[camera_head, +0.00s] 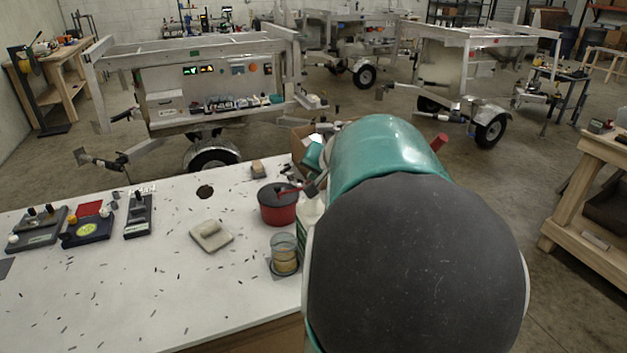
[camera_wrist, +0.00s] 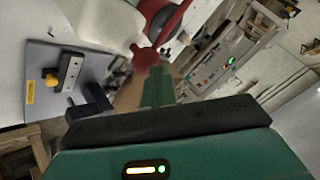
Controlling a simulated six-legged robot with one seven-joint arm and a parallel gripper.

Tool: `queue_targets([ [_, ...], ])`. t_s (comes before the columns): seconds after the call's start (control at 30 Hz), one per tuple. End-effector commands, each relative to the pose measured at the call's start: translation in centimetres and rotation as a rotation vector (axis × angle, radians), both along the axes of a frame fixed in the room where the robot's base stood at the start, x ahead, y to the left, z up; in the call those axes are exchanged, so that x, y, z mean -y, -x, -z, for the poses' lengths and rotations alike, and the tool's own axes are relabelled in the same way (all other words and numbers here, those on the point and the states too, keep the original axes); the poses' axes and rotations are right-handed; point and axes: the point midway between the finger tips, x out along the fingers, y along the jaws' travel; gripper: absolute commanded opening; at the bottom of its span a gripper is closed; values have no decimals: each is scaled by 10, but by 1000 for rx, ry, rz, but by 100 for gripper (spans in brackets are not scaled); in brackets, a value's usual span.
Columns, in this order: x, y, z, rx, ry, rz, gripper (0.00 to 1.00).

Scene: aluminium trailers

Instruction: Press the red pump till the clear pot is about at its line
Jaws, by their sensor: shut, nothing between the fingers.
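The red pump (camera_head: 277,204) is a round red tub with a dark top on the white table, beside my arm. A thin red part reaches from its top toward my arm. The clear pot (camera_head: 285,255) stands just in front of it, with a yellowish fill in its lower part; its line cannot be made out. In the wrist view, my gripper (camera_wrist: 157,80) is shut and empty, its green fingers close together. A red knob (camera_wrist: 145,58) shows just beyond the fingertips; I cannot tell whether they touch. My arm hides much of the gripper in the head view.
A beige block (camera_head: 211,236) lies left of the pots. Dark devices with knobs (camera_head: 88,226) stand at the table's left. A small tan block (camera_head: 258,169) sits behind the pump. Dark bits are scattered over the tabletop. Trailers (camera_head: 205,85) stand beyond the table.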

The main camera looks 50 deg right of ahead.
Motion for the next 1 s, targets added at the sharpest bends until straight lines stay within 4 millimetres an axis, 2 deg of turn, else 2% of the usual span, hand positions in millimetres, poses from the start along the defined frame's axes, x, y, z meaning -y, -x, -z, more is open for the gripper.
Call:
queue_targets([
  [1.0,-1,0,11,-4,-3,-2,0],
])
